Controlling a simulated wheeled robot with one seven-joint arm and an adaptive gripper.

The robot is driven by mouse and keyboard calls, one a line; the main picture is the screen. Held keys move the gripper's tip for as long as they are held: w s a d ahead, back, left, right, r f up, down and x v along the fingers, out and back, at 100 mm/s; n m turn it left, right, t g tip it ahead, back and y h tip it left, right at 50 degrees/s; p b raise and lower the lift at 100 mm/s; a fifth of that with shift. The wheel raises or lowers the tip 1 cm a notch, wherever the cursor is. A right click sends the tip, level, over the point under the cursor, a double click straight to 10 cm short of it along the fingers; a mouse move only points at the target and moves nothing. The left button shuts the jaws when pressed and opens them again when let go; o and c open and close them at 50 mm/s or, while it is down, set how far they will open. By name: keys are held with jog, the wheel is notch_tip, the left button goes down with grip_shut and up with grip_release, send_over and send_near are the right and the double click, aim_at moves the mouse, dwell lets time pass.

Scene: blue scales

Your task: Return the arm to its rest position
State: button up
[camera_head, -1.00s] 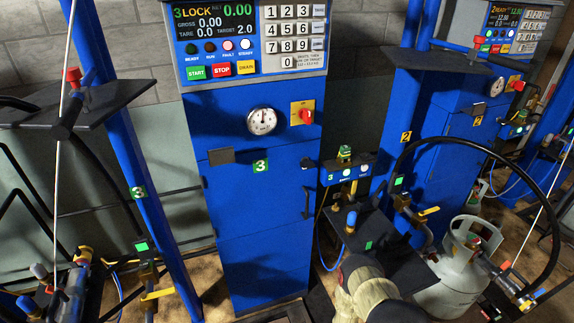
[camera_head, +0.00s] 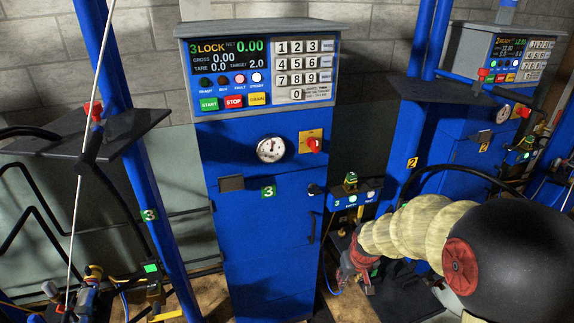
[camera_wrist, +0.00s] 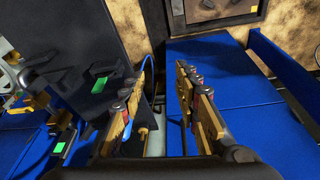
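My arm enters the head view from the lower right, with a black link, a red-centred joint and a cream ribbed sleeve. It ends in my gripper (camera_head: 360,284), low to the right of the blue station 3 cabinet (camera_head: 265,240). In the wrist view my gripper (camera_wrist: 158,88) has its two tan fingers spread apart, with a clear gap and nothing held between them. Blue panels and a dark plate lie beyond the fingers. I cannot tell how far the fingers are from them.
The station 3 control panel (camera_head: 262,75) reads LOCK, net 0.00, target 2.0. A gauge (camera_head: 271,149) and red knob (camera_head: 314,146) sit below it. A dark shelf (camera_head: 85,137) and blue post (camera_head: 136,175) stand left. A station 2 cabinet (camera_head: 450,150) stands behind my arm.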

jog(key=s+r+t+p, duration=0.1)
jog(key=s+r, duration=0.5)
jog(key=r, duration=0.4)
jog(key=s+r+p, duration=0.1)
jog(key=s+r, duration=0.5)
jog(key=r, duration=0.3)
jog(key=s+r, duration=0.3)
jog(key=s, duration=0.4)
jog(key=s+r+m+t, duration=0.1)
jog(key=s+r, duration=0.3)
jog(key=s, duration=0.3)
jog(key=shift+s+r+m+p, duration=0.2)
jog(key=shift+r+m+p, duration=0.1)
jog(key=shift+p, duration=0.1)
